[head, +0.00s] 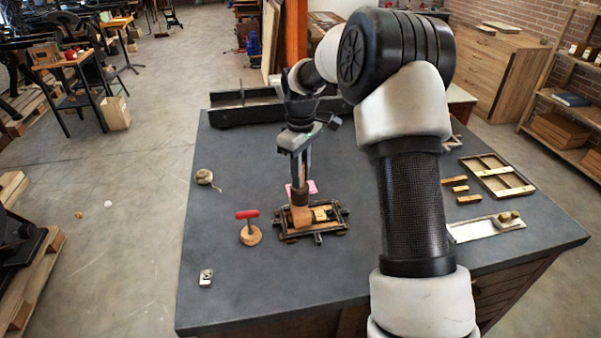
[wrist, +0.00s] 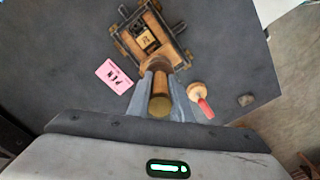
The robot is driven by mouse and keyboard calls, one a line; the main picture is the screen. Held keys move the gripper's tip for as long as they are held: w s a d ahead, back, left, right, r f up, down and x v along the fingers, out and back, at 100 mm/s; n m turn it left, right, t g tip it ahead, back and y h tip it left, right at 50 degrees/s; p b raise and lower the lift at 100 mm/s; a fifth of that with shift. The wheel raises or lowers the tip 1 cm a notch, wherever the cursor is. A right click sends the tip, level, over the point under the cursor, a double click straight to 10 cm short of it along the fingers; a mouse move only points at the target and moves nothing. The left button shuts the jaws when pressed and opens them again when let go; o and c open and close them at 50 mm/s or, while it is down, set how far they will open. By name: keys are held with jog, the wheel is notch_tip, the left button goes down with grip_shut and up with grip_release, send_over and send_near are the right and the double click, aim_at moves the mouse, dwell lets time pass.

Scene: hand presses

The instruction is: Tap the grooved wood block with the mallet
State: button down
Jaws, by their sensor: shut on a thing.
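My gripper (head: 300,173) points straight down over the table and is shut on the mallet (head: 301,195). In the wrist view the mallet's round brass-coloured end (wrist: 160,107) shows between the fingers. The mallet's dark brown lower part is right over the grooved wood block (head: 300,216), a lighter brown piece in the left part of a dark frame (head: 318,238). I cannot tell whether mallet and block touch. The block's groove is hidden. A small type block (head: 322,213) lies in the frame beside the wood block.
A red-handled tool with a round wood base (head: 250,235) stands left of the frame. A pink card (wrist: 114,76) lies behind it. A string ball (head: 204,176) and a small metal piece (head: 206,277) lie left. Wooden trays (head: 498,176) lie right. The table's front left is mostly clear.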

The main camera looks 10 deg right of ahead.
dwell(0.4)
jog(key=shift+f+b, duration=0.85)
jog(key=shift+f, duration=0.6)
jog(key=shift+r+p, duration=1.4)
jog(key=shift+r, duration=0.35)
jog(key=shift+f, duration=0.1)
jog(key=shift+s+f+b, duration=0.25)
jog(key=shift+s+b, duration=0.25)
jog(key=shift+s, duration=0.55)
jog(key=shift+f+b, duration=0.15)
jog(key=shift+b, duration=0.15)
